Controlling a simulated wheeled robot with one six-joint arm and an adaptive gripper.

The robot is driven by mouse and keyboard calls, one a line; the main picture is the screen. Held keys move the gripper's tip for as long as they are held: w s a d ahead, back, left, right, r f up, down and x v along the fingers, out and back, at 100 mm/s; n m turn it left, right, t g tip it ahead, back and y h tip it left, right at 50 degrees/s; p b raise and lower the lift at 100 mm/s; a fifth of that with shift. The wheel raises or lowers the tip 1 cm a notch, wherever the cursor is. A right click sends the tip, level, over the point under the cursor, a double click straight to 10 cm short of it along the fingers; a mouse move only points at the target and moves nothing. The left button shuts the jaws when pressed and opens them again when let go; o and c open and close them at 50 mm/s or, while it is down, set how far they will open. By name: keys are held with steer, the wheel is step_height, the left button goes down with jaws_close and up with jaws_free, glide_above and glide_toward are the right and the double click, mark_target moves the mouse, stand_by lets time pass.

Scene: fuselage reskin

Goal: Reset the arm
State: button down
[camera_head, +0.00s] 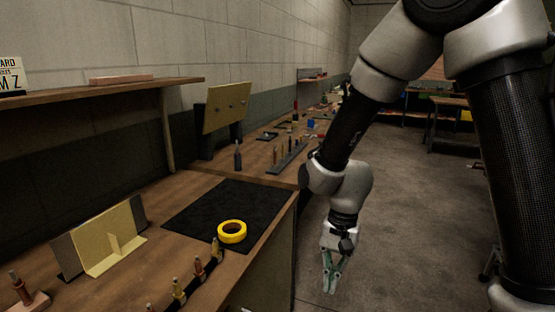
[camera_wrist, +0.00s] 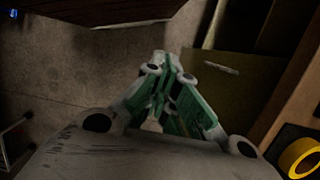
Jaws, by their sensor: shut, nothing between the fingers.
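My gripper (camera_head: 329,284) hangs pointing down at the end of my arm, over the concrete floor just right of the workbench edge. Its green fingers are shut and empty. In the wrist view my gripper (camera_wrist: 171,58) shows its fingertips together, with the floor and a bench side behind them. My arm comes in from the upper right in the head view, bent at the elbow.
The workbench (camera_head: 180,188) bears a black mat (camera_head: 205,206), a yellow tape roll (camera_head: 232,231) and an angled tan panel (camera_head: 92,240). Several pegged tools stand at its front. The tape roll also shows in the wrist view (camera_wrist: 291,156). Open floor (camera_head: 420,230) lies right of the bench.

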steer(key=s+d+r+n+t, duration=0.2)
steer(key=s+d+r+t, duration=0.1)
steer(key=d+r, duration=0.8)
steer(key=s+d+r+n+t+h, duration=0.1)
steer(key=s+d+r, duration=0.5)
steer(key=d+r, duration=0.6)
steer(key=n+t, duration=0.1)
steer(key=t, duration=0.1)
steer(key=shift+d+r+t, duration=0.15)
steer(key=shift+d+t, duration=0.25)
steer(key=shift+s, duration=0.1)
